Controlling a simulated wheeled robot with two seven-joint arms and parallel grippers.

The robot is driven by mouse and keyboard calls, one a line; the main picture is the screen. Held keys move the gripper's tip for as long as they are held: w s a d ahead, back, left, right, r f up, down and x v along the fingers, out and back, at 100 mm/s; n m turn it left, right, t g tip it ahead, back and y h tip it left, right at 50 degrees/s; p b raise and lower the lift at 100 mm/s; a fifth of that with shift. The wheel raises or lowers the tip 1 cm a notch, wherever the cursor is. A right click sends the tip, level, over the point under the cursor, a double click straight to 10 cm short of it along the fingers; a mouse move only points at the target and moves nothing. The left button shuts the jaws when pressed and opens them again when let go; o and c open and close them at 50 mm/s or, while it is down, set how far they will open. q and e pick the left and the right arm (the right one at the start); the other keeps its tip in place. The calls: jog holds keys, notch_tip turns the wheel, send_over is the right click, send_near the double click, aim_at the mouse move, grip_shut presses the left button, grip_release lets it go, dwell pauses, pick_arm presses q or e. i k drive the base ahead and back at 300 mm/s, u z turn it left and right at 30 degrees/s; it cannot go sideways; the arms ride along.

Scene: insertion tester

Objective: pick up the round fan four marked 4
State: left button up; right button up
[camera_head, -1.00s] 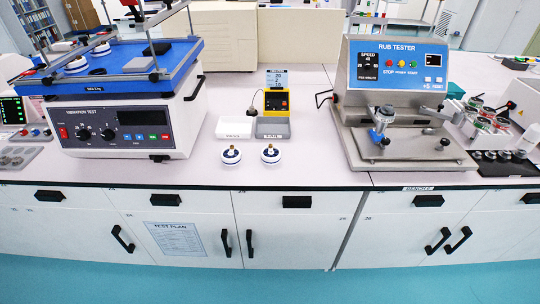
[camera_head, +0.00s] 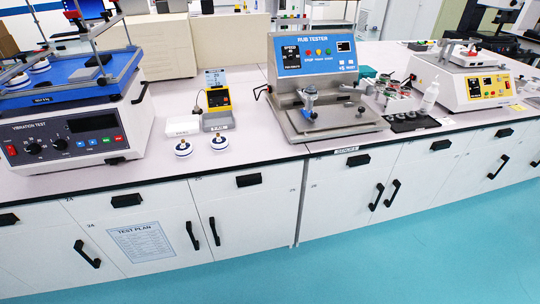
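No piece with a readable 4 shows, so I cannot tell which one is the round fan four. Neither of my grippers is in view.
The vibration tester (camera_head: 95,140) stands at left. A white tray (camera_head: 182,126) and a grey tray with a yellow meter (camera_head: 218,98) sit behind the discs.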

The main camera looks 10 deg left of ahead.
aim_at(220, 143)
jog(key=z, duration=0.6)
jog(key=k, duration=0.85)
jog(key=z, duration=0.75)
jog(key=i, duration=1.85)
jog(key=u, duration=1.4)
jog(key=i, duration=0.65)
jog(key=u, duration=0.7)
